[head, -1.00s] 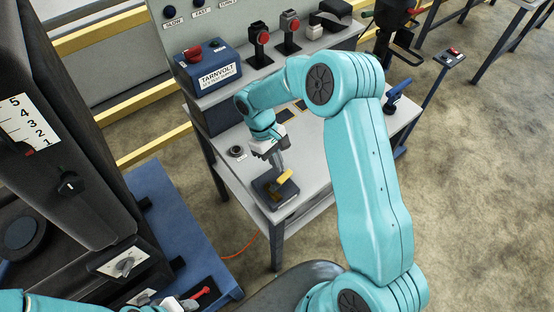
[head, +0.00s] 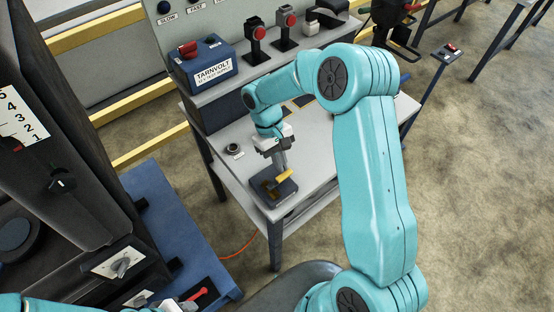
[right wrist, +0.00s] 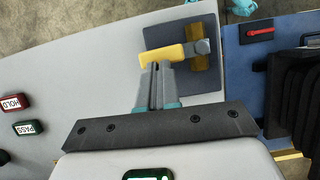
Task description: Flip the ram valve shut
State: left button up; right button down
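The valve (head: 264,190) is a dark square block with a yellow lever (head: 285,175), near the front corner of the grey bench. In the right wrist view the yellow lever (right wrist: 165,55) lies across the block (right wrist: 208,85), from a grey pivot at its right end toward the left. My right gripper (head: 281,164) is just over the lever. In the right wrist view its fingertips (right wrist: 157,66) are close together at the lever's near edge, with nothing seen between them. Whether they touch it is unclear. My left gripper (head: 170,304) shows only partly at the bottom edge.
A blue TARNVOLT box (head: 207,66) and red-topped switches (head: 259,33) stand on the bench's rear shelf. A red lever (head: 197,294) is by the dark machine on the left. HOLD and PASS buttons (right wrist: 14,103) sit on the bench (right wrist: 60,80).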

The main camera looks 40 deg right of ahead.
jog(key=shift+w+a+f, duration=0.1)
jog(key=shift+w+a, duration=0.45)
jog(key=shift+w, duration=0.05)
jog(key=v, duration=1.6)
jog(key=f+n+b, duration=0.1)
jog(key=f, duration=0.4)
jog(key=f+n+b, duration=0.1)
jog(key=f, duration=0.4)
jog(key=s+f+h+b, duration=0.1)
jog(key=f, duration=0.3)
jog(key=shift+a+f+n+b, duration=0.3)
jog(key=shift+a+f+n, duration=0.05)
jog(key=shift+f+n, duration=0.05)
jog(key=s, duration=0.3)
jog(key=shift+s+d+r+p, duration=0.2)
jog(key=shift+s+d+p, duration=0.2)
jog(key=shift+s, duration=0.15)
jog(key=shift+f, duration=0.2)
jog(key=shift+d, duration=0.1)
